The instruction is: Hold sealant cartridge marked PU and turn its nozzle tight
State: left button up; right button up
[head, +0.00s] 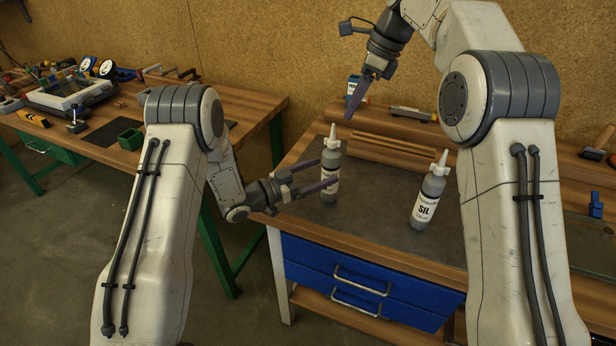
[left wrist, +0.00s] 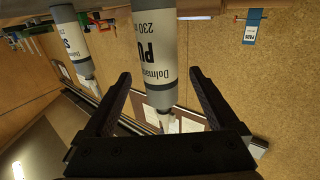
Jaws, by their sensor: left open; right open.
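The PU cartridge (head: 330,186) stands upright on the bench at its left side, grey with a white label and a pale nozzle (head: 332,134). The left wrist view shows the PU lettering on the cartridge (left wrist: 155,40) upside down. My left gripper (head: 327,171) is open, level with the cartridge, its two fingers reaching either side of it; I cannot tell whether they touch. My right gripper (head: 355,101) is open and empty, pointing down above and slightly right of the nozzle. A similar cartridge marked SIL (head: 425,208) stands upright to the right; it also shows in the left wrist view (left wrist: 72,40).
Blue drawers (head: 340,262) sit under the bench front. Another bench (head: 110,155) with tools stands at left. The grey mat between the cartridges is clear.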

aim_at(339, 165)
pick_arm(q)
jog(key=x, duration=0.6)
jog(key=shift+w+d, duration=0.15)
